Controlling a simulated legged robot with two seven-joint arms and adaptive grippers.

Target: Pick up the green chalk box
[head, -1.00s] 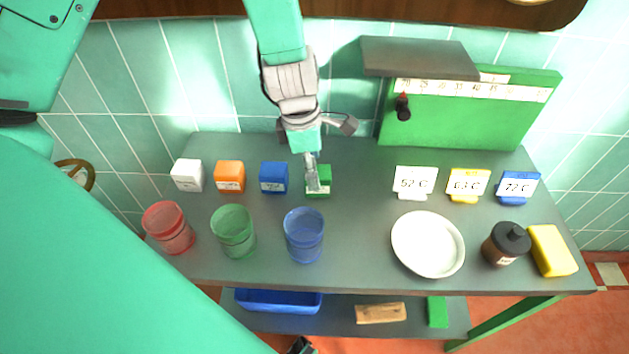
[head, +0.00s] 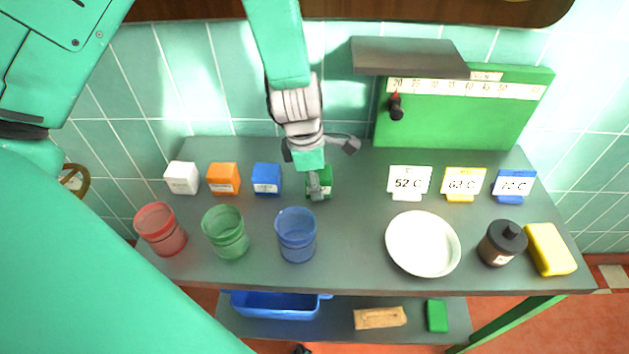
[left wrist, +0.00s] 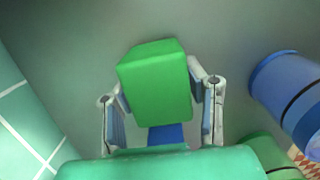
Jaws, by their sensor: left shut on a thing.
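The green chalk box (head: 325,184) is at the right end of a row of small boxes on the grey table, partly hidden by my left gripper (head: 318,190). My left gripper reaches down from above and is shut on this box. In the left wrist view the green box (left wrist: 155,85) sits between the two fingers of the left gripper (left wrist: 160,108), one on each side. I cannot tell whether the box is clear of the tabletop. My right gripper does not show.
White (head: 182,178), orange (head: 223,179) and blue (head: 266,180) boxes stand left of the green one. Red (head: 161,230), green (head: 226,232) and blue (head: 296,236) cups stand in front. A white bowl (head: 423,244) and signs are to the right. A green panel (head: 460,115) stands behind.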

